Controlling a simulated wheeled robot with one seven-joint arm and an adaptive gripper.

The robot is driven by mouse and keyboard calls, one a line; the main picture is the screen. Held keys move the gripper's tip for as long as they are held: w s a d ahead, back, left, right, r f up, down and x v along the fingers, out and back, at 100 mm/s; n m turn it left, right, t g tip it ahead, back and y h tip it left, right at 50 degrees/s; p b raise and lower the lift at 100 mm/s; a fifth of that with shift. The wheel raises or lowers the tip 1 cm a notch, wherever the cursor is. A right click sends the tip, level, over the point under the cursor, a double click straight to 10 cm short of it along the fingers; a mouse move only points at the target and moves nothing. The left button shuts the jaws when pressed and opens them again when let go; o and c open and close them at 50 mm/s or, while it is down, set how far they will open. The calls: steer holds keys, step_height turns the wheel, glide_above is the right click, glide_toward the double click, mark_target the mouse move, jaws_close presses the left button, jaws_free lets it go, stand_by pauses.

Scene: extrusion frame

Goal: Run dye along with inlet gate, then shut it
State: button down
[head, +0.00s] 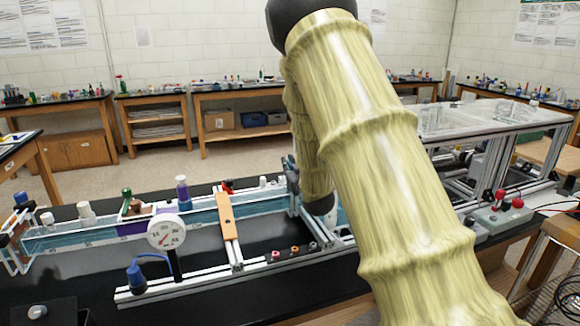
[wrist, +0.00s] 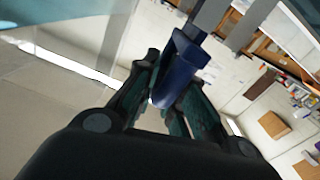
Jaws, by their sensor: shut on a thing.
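My gripper (wrist: 168,88) is shut on a dark blue handle (wrist: 182,62) in the wrist view. A grey bar (wrist: 208,16) adjoins the handle, seemingly part of the gate. In the head view my yellow-sleeved arm hides most of the gripper and the gate's place on the channel. The long clear channel (head: 75,238) holds bluish water, with a purple patch (head: 135,224) left of the dial. A bottle with purple contents (head: 182,190) stands behind the channel.
An orange upright (head: 228,217) crosses the channel. An extrusion frame with a clear tank (head: 480,120) is at the right. Side benches (head: 70,105) line the walls.

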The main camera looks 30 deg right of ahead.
steer(key=shift+f, duration=0.45)
steer(key=c, duration=1.6)
jaws_free()
steer(key=shift+f, duration=0.1)
steer(key=shift+o, duration=0.7)
steer(key=shift+w+d+f, duration=0.1)
steer(key=shift+d+f, duration=0.05)
steer(key=shift+s+r, duration=0.2)
steer(key=v, duration=1.1)
steer(key=shift+s+f, duration=0.2)
steer(key=shift+s, duration=0.1)
